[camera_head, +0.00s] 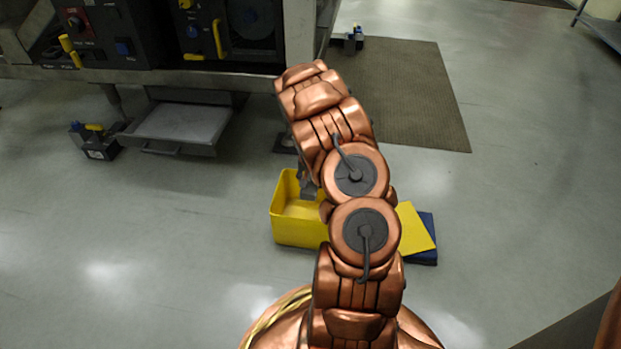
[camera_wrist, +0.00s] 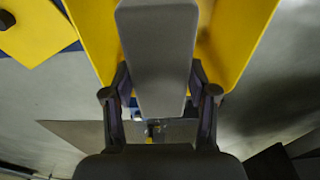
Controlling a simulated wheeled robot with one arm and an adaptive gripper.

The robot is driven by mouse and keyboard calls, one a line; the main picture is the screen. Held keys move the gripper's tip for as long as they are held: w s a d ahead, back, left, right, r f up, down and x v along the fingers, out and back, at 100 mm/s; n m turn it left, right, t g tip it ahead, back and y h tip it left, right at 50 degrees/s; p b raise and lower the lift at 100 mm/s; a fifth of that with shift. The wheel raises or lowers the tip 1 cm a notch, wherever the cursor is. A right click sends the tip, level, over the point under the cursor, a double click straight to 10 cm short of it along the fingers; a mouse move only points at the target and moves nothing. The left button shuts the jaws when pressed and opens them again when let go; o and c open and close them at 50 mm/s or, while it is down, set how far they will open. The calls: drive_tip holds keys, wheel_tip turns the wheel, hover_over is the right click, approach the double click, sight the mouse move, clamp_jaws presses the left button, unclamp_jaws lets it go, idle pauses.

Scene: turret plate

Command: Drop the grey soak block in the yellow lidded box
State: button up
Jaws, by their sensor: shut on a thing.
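My gripper (camera_wrist: 158,88) is shut on the grey soak block (camera_wrist: 157,50), with one dark finger on each side of it. In the wrist view the block covers the middle of the yellow box (camera_wrist: 240,42), whose walls show to its left and right. In the head view the yellow box (camera_head: 298,232) stands open on the floor, partly behind my arm. The gripper end (camera_head: 308,185) shows small and grey over the box opening, mostly hidden by my arm. The block's exact height over the box is hard to tell.
The yellow lid (camera_head: 414,229) lies off the box, on a dark blue item (camera_head: 428,252) to its right. A machine bench with a grey tray (camera_head: 180,125) stands at the back left. A brown mat (camera_head: 410,95) lies behind. The floor at right is clear.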

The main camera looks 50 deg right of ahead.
sight(311, 187)
drive_tip(key=shift+f+b, duration=0.55)
drive_tip(key=shift+f, duration=1.15)
drive_tip(key=o, duration=1.4)
drive_tip(key=shift+c, duration=0.2)
drive_tip(key=shift+r, duration=0.1)
drive_tip(key=r, duration=0.8)
drive_tip(key=s+a+r, duration=0.1)
drive_tip(key=r, duration=0.2)
drive_tip(key=shift+a+r, duration=0.1)
drive_tip(key=shift+r, duration=0.3)
